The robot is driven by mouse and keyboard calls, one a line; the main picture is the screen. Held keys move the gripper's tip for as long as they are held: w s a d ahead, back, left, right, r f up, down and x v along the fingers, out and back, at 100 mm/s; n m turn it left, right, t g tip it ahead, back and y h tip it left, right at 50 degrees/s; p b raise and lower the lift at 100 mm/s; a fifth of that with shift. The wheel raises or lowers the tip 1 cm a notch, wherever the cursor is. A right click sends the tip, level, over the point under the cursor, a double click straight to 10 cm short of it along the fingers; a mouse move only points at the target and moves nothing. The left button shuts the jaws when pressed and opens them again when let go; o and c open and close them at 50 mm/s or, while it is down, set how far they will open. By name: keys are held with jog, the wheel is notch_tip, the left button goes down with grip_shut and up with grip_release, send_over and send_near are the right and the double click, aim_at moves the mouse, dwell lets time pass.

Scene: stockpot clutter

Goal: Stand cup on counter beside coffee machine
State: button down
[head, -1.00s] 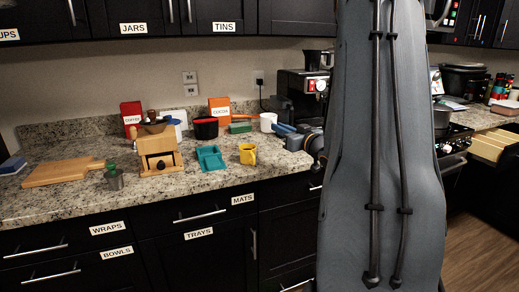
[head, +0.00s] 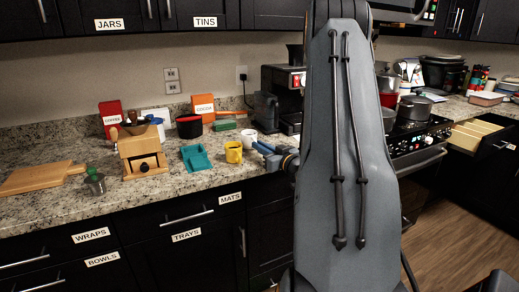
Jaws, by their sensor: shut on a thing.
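A white cup (head: 249,136) is upright at the counter (head: 213,178), left of and in front of the black coffee machine (head: 284,80). My gripper (head: 260,146), with blue fingers, reaches in from the right and is shut on the cup. The cup's base is low at the counter top; I cannot tell whether it touches. My arm hides the right part of the coffee machine and most of the gripper's wrist.
A yellow mug (head: 234,152) stands close to the cup on its left. A teal tray (head: 195,157), a wooden grinder (head: 141,152), a dark red-rimmed pot (head: 189,127) and a green block (head: 224,125) stand further left. Bare counter shows in front of the teal tray.

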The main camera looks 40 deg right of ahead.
jog(key=shift+f, duration=0.45)
jog(key=shift+f, duration=0.15)
jog(key=c, duration=1.8)
grip_release()
jog(key=shift+c, duration=0.2)
jog(key=s+b, duration=0.2)
jog(key=s, duration=1)
jog(key=shift+a, duration=0.25)
